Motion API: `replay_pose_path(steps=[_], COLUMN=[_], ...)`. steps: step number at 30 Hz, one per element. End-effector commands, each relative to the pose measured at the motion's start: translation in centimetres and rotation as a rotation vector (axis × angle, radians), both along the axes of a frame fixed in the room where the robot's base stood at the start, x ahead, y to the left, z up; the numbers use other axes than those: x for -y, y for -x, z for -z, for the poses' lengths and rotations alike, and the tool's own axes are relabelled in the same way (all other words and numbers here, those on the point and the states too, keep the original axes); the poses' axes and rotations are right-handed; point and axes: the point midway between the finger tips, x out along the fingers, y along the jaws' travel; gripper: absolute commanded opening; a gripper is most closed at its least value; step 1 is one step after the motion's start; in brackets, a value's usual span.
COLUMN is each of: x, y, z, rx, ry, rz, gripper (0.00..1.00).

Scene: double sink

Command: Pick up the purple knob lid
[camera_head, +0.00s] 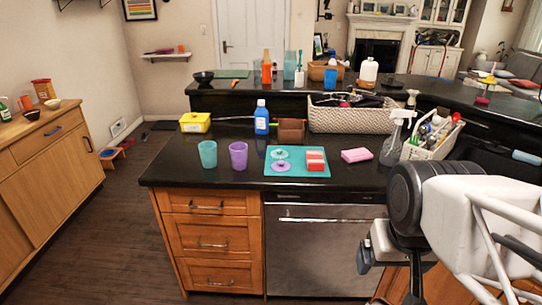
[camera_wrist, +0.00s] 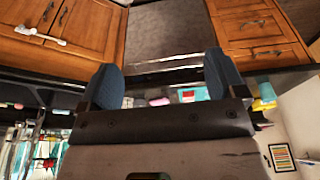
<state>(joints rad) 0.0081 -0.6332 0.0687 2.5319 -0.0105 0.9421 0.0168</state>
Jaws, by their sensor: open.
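The purple knob lid (camera_head: 281,167) lies on the front left part of a teal mat (camera_head: 297,174) on the dark counter. A teal lid (camera_head: 280,153) lies just behind it on the same mat. A red and white block (camera_head: 315,161) is on the mat to its right. My gripper (camera_head: 364,258) is in front of the dishwasher, below the counter top, to the right of and apart from the lid. In the wrist view my gripper (camera_wrist: 163,82) has its two dark fingers spread with nothing between them. The purple lid cannot be made out in the wrist view.
A teal cup (camera_head: 207,154) and a purple cup (camera_head: 238,155) stand left of the mat. A pink sponge (camera_head: 356,155), spray bottle (camera_head: 394,140) and white caddy (camera_head: 432,138) are to the right. A blue bottle (camera_head: 262,117) and wicker basket (camera_head: 345,117) stand behind.

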Motion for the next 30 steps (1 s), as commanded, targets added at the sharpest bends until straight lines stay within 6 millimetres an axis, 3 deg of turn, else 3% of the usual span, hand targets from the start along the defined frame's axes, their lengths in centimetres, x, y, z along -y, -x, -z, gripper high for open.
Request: replay_pose_path(steps=[5,11,30], x=[-0.1,-0.4,-2.9], y=[-0.7,-3.4,-19.2], z=[-0.3,-1.4,-5.0], rx=[-0.003,-0.015,-0.071], ry=[0.003,0.015,0.076], rz=[-0.016,-0.078,-0.444], gripper=[0.89,0.89,0.89])
